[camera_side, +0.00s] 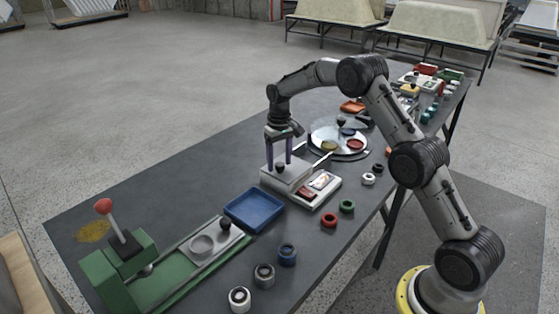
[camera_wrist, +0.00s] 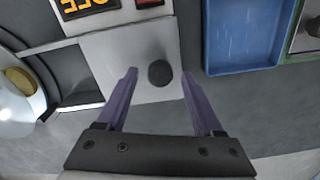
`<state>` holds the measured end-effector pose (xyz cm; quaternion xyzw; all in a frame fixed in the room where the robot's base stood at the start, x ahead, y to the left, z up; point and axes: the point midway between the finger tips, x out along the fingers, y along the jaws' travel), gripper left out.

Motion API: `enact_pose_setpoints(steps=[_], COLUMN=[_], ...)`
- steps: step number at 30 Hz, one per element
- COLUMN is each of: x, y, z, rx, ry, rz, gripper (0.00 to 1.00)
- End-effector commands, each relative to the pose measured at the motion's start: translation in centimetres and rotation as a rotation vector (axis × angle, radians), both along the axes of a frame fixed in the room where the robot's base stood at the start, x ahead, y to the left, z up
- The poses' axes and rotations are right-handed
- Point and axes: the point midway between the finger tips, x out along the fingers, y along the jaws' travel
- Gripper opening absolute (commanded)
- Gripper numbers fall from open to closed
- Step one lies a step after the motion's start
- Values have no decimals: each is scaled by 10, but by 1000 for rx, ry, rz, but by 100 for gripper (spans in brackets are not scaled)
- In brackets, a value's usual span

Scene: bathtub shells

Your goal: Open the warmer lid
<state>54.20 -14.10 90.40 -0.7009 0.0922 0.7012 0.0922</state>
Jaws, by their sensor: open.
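The warmer (camera_side: 327,188) is a pale box on the dark table, with a small display and a red part on its front. Its flat grey lid (camera_side: 292,176) lies level and shut on top, with a round black knob (camera_side: 280,168). My gripper (camera_side: 278,164) points down over the lid, open and empty, with purple fingers. In the wrist view, my gripper (camera_wrist: 159,73) has one fingertip on each side of the black knob (camera_wrist: 160,74), with a gap on both sides. The grey lid (camera_wrist: 115,60) fills the middle there. Whether the fingertips touch the lid is unclear.
A round plate (camera_side: 365,153) under a clear dome stands just behind the warmer. A blue tray (camera_side: 254,211) and a green fixture with a red-knobbed lever (camera_side: 105,208) lie to the left. Several rings and cups, including a green ring (camera_side: 347,206), stand along the near edge.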

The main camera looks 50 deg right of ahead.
Motion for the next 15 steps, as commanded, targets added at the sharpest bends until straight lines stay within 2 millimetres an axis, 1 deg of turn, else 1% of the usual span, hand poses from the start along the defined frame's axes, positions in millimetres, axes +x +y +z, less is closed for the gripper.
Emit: enact_pose_setpoints(steps=[7, 8, 12, 14, 15], x=[0, 0, 0, 0, 0], y=[0, 0, 0, 0, 0], z=[-1, -1, -1, -1, -1], rx=[0, 0, 0, 0, 0], ry=[0, 0, 0, 0, 0], rz=[0, 0, 0, 0, 0], gripper=[69, 67, 42, 31, 24])
